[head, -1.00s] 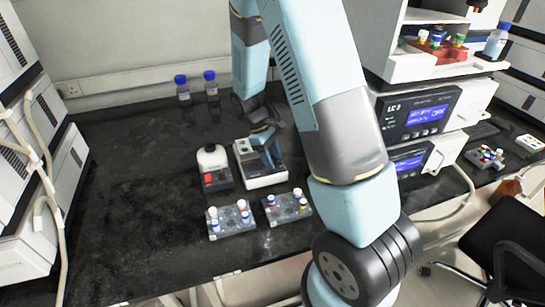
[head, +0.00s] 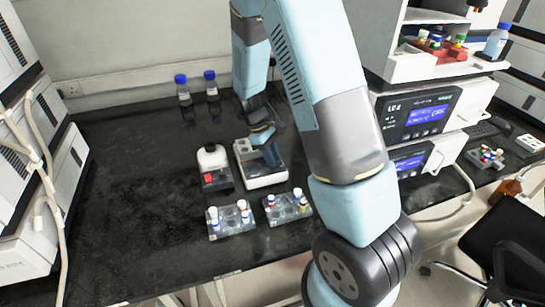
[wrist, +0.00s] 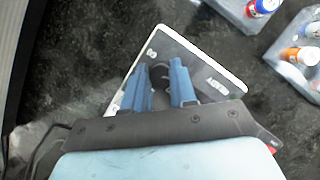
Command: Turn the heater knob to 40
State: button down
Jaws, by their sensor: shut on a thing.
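The heater (head: 265,181) is a small white box with a dark top panel, standing on the black bench. In the wrist view its dark panel (wrist: 207,72) has white markings, too blurred to read surely. My gripper (wrist: 160,66) reaches down over the heater, its two blue fingers on either side of the dark round knob (wrist: 160,77) and shut on it. In the head view my gripper (head: 270,160) is over the heater's top, and the knob is hidden there. I cannot read the knob's setting.
A white and dark device (head: 213,168) with a red part stands just left of the heater. Two clear vial racks (head: 232,222) (head: 287,209) stand in front. Two blue-capped bottles (head: 183,92) (head: 210,86) are at the back. The bench's left part is clear.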

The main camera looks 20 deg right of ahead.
jog(key=m+y, duration=0.1)
jog(key=m, duration=0.2)
jog(key=m+y, duration=0.1)
jog(key=m, duration=0.2)
jog(key=shift+w+d+g, duration=0.1)
jog(key=shift+d+g, duration=0.1)
jog(key=shift+g, duration=0.2)
jog(key=m+y, duration=0.1)
jog(key=m, duration=0.2)
jog(key=m+y, duration=0.1)
jog(key=m, duration=0.2)
jog(key=shift+y, duration=0.3)
jog(key=m+y, duration=0.1)
jog(key=m, duration=0.2)
jog(key=m+t, duration=0.1)
jog(key=m, duration=0.1)
jog(key=shift+d+m+y, duration=0.15)
jog(key=shift+m+y, duration=0.25)
jog(key=m+t, duration=0.1)
jog(key=m, duration=0.1)
jog(key=m+t+y, duration=0.1)
jog(key=m, duration=0.2)
jog(key=shift+m, duration=0.3)
jog(key=c, duration=0.9)
grip_release()
jog(key=shift+r, duration=0.1)
